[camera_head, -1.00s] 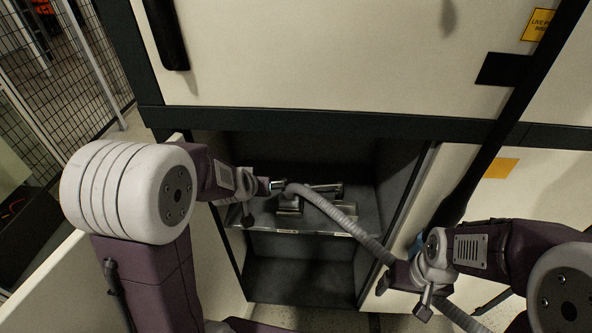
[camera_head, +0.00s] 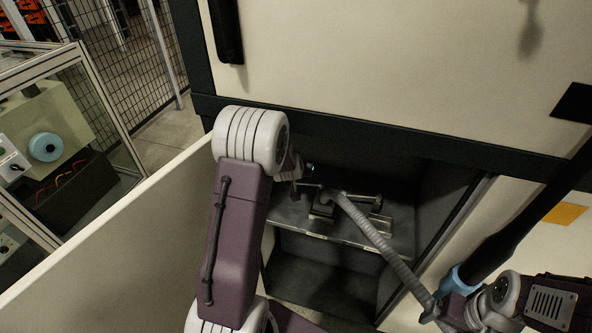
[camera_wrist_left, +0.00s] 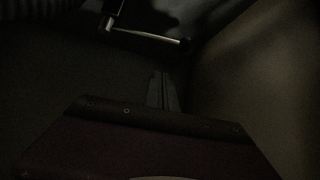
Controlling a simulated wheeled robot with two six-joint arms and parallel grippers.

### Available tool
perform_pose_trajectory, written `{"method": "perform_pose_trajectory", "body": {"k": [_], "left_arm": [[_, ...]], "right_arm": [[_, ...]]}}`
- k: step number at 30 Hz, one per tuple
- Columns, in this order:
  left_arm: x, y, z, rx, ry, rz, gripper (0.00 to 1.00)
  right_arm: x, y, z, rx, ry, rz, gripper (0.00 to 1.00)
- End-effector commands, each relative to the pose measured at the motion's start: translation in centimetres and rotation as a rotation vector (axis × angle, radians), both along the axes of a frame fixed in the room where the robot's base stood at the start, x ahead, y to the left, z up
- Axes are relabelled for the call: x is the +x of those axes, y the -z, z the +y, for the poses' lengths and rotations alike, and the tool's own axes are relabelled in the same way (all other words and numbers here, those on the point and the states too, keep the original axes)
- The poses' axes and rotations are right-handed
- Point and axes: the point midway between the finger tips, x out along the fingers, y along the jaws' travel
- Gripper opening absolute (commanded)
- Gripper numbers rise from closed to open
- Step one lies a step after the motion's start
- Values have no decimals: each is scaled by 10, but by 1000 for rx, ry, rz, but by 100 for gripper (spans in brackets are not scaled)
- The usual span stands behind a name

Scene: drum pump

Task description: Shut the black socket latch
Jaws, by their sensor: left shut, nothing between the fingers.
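My left gripper (camera_wrist_left: 162,92) is shut and empty in the dark wrist view, its fingers pointing into the recess. Ahead of it is a lever with a silver rod and dark tip (camera_wrist_left: 150,36), apparently the latch. The gripper appears apart from it. In the head view my left arm hides most of this gripper, at the recess's left side. The metal socket fitting (camera_head: 350,208) sits on the shelf (camera_head: 330,232), with the grey ribbed hose (camera_head: 375,238) running from it. The latch is not clear there. My right gripper (camera_head: 440,312) is by the hose's lower end; its fingers are unclear.
The recess has dark side walls (camera_head: 445,205) and an open space below the shelf. A pale panel (camera_head: 120,240) stands at left. A dark bar (camera_head: 515,235) slants down at right. The cabinet front (camera_head: 380,70) overhangs the recess.

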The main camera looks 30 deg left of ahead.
Motion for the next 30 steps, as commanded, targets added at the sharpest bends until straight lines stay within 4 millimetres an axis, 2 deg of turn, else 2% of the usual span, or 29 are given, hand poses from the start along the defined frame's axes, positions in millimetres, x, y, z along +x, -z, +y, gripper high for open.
{"method": "perform_pose_trajectory", "body": {"k": [5, 13, 30], "left_arm": [[26, 27, 10, -1, -1, 2, 0], [-5, 40, -2, -1, 1, 2, 0], [-10, 40, -5, -1, -16, 1, 0]], "right_arm": [[0, 1, 0, 0, 0, 0, 85], [0, 1, 0, 0, 0, 0, 85], [0, -3, 0, 0, 0, 0, 85]]}}
